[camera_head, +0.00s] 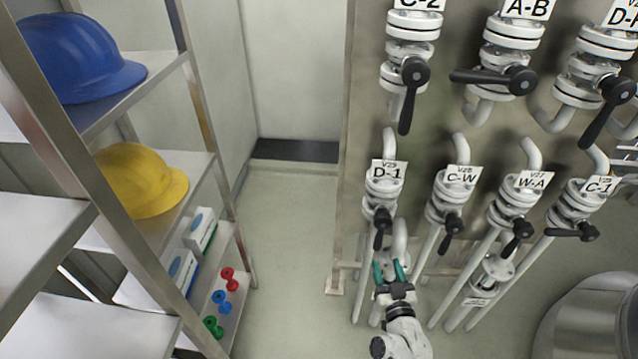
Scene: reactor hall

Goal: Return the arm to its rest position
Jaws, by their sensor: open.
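My gripper (390,271) shows at the lower middle right of the head view, at the end of my white arm (402,330). Its two teal fingers point away from me and stand apart, with nothing seen between them. In the picture the fingers lie just below the valve labelled D-1 (382,187), whose black handle (381,228) hangs downward. A white pipe bend shows right behind the fingertips. I cannot tell whether the fingers touch it.
A valve panel (362,110) with several labelled valves and black handles fills the right side. A metal shelf (165,75) at left holds a blue helmet (75,55), a yellow helmet (140,182), boxes and small coloured items. The floor (290,230) between is clear. A round metal vessel (595,320) stands lower right.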

